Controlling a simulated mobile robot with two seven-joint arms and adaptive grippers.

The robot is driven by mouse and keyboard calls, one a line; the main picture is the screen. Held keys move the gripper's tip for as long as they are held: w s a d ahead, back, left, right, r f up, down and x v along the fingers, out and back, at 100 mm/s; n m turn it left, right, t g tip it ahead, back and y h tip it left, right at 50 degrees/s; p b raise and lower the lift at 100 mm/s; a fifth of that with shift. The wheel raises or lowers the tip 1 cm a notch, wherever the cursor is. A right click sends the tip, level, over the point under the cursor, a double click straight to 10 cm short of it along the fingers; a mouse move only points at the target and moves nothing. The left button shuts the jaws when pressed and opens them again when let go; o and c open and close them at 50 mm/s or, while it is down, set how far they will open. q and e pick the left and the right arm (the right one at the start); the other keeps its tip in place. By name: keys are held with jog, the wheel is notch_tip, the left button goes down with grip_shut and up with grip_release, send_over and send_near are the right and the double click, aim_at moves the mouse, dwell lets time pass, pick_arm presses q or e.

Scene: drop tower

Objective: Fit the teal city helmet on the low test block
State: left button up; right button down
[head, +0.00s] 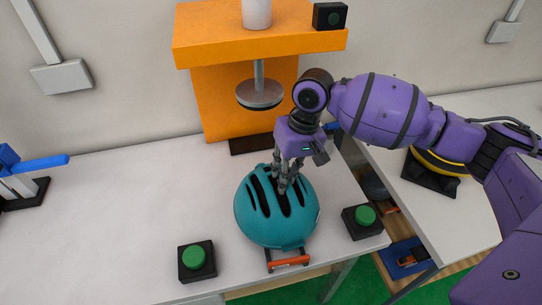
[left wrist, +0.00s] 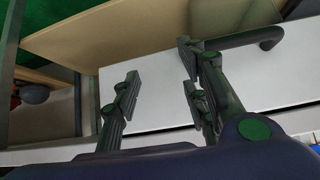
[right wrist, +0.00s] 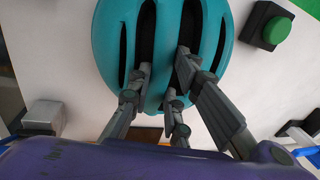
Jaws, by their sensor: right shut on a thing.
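The teal helmet (head: 262,222), with dark vents, is at the front of the white table in the head view. It also fills the top middle of the right wrist view (right wrist: 172,60). My right gripper (head: 288,182) is shut on the helmet's shell, its fingers reaching into the vents from above. I cannot tell whether the helmet touches what is under it. An orange-red bracket-like part (head: 288,258) shows below its front edge; I cannot make out a test block there. My left gripper (left wrist: 160,82) is open and empty, seen only in the left wrist view, near a dark handle (left wrist: 258,38).
The orange drop tower (head: 195,48) with its round grey plate (head: 260,94) stands behind the helmet. Green buttons (head: 197,257) (head: 365,216) flank it. A yellow-and-black object (head: 440,163) sits on the right table.

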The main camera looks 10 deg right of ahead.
pick_arm(q)
jog(key=shift+w+d, duration=0.1)
jog(key=shift+w, duration=0.05)
pick_arm(e)
jog(key=shift+f, duration=0.15)
pick_arm(q)
jog(key=shift+s+a, duration=0.25)
jog(key=shift+s, duration=0.3)
pick_arm(e)
jog(key=shift+f, duration=0.4)
jog(key=c, duration=1.5)
grip_release()
jog(key=shift+c, duration=0.2)
jog(key=c, duration=0.4)
pick_arm(q)
jog(key=shift+w+d+r, duration=0.15)
jog(key=shift+w+d, duration=0.1)
jog(key=shift+w, duration=0.25)
pick_arm(e)
jog(key=shift+o, duration=0.2)
pick_arm(q)
jog(key=shift+s+a, duration=0.1)
jog(key=shift+s, duration=0.2)
pick_arm(e)
jog(key=shift+r, duration=0.1)
pick_arm(q)
jog(key=shift+a+r, duration=0.1)
pick_arm(e)
jog(key=shift+r, duration=0.15)
